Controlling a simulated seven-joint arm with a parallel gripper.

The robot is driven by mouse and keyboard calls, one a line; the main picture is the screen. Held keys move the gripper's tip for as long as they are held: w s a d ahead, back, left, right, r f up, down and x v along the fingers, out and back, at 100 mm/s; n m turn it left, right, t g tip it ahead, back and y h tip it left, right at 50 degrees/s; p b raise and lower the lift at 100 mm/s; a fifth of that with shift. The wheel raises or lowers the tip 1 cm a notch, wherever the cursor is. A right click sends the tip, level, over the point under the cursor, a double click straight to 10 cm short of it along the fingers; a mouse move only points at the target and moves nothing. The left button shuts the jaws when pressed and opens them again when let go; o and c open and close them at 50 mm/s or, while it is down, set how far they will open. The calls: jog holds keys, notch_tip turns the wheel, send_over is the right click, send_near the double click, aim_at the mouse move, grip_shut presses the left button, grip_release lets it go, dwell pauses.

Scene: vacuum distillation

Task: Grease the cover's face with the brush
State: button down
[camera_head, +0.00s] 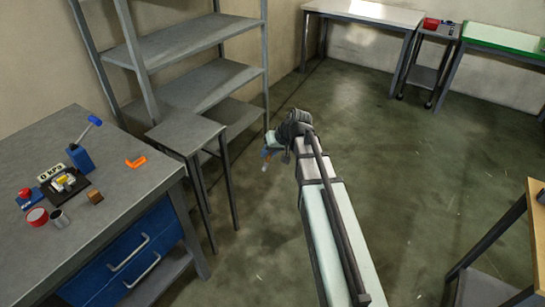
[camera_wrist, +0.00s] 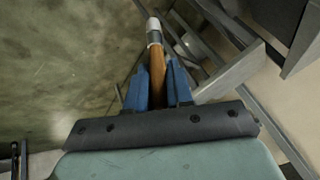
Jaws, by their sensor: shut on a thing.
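My gripper (camera_head: 268,153) hangs over the open floor, to the right of the small grey stand and away from the workbench. In the wrist view its blue fingers (camera_wrist: 159,78) are shut on a brush (camera_wrist: 156,55) with an orange-brown handle and a pale end pointing away from me. The pale end of the brush also shows small in the head view (camera_head: 264,168). The brush touches nothing else that I can see. I cannot tell for certain which thing is the cover. A red-rimmed round tin (camera_head: 37,217) stands on the workbench at the left.
The grey workbench (camera_head: 125,195) also holds a grey cup (camera_head: 59,220), a brown block (camera_head: 96,197), a blue holder (camera_head: 80,160), an orange angled piece (camera_head: 136,162) and a black tray with a sign. A small grey stand (camera_head: 186,133) and shelves (camera_head: 190,88) stand beyond. The middle floor is clear.

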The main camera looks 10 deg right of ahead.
jog(key=w+a+r, duration=0.3)
jog(key=a, duration=0.8)
jog(key=w+a+r, duration=0.3)
jog(key=a+r, duration=0.1)
jog(key=a, duration=0.7)
jog(key=w+a+r, duration=0.3)
jog(key=a, duration=0.8)
jog(key=s+a+r, duration=0.4)
jog(key=a, duration=0.8)
jog(key=s+a+r, duration=0.3)
jog(key=a+r, duration=0.2)
jog(key=a, duration=0.7)
jog(key=s+a+r, duration=0.4)
jog(key=a, duration=0.8)
jog(key=shift+w+f, duration=0.15)
jog(key=shift+f, duration=1)
jog(key=shift+w+f, duration=0.15)
jog(key=shift+f, duration=0.95)
jog(key=shift+d+f, duration=0.1)
jog(key=shift+f, duration=0.1)
jog(key=shift+d+f, duration=0.15)
jog(key=shift+f, duration=2.4)
jog(key=shift+f, duration=0.85)
